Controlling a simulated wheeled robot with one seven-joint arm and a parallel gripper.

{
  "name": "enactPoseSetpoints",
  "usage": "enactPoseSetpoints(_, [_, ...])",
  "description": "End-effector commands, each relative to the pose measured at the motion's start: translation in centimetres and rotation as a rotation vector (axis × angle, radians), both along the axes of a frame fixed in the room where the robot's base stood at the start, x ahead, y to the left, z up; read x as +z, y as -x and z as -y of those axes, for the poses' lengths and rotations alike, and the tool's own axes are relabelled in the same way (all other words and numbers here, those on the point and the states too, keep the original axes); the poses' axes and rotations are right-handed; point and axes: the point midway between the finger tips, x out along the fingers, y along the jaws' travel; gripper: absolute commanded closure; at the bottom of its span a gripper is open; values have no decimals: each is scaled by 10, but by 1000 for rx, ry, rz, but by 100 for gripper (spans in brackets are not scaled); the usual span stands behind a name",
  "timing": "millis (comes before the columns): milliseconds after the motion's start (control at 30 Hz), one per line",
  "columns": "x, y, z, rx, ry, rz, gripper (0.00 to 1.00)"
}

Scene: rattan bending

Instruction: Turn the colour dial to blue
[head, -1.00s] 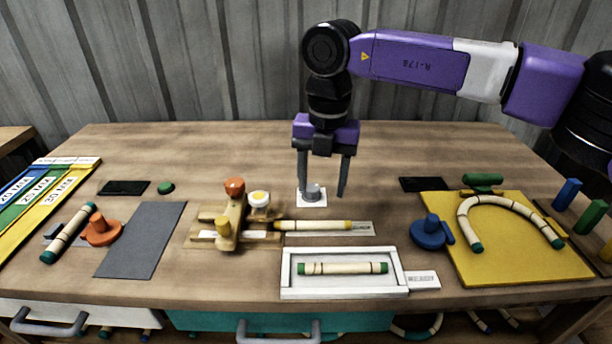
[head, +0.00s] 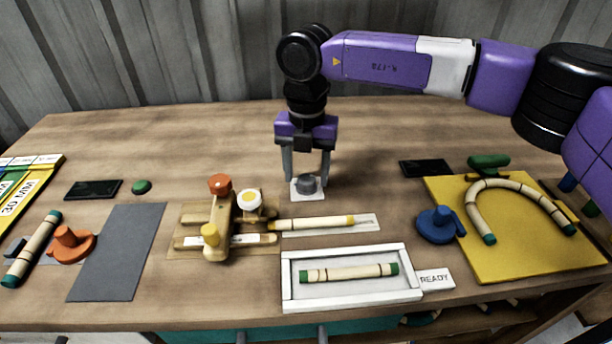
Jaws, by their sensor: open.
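A small grey knob (head: 307,184) stands on a white square plate (head: 300,195) near the middle of the table; it looks like the dial. Any colour marks on the plate are too small to make out, so its setting cannot be told. My gripper (head: 306,177) points down over it, jaws open. One finger is left of the knob and one is right of it. The knob shows between them, and I cannot tell whether either finger touches it.
A wooden jig (head: 222,225) with orange, white and yellow knobs stands in front left. A white tray (head: 290,290) holds a rattan piece. A blue clamp (head: 436,226) and a yellow board (head: 455,262) with a bent rattan lie right. The table behind the knob is clear.

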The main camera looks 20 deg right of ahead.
Motion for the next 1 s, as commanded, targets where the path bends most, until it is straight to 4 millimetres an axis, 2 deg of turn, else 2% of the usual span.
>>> enactPoseSetpoints(133, [-12,0,-1,0,-1,-2,43])
enactPoseSetpoints(433, [-14,0,0,0,-1,1,43])
enactPoseSetpoints(467, [-14,0,0,0,-1,1,47])
enactPoseSetpoints(733, [-14,0,0,0,-1,1,100])
enactPoseSetpoints(1000, [-13,0,0,21,-1,1,100])
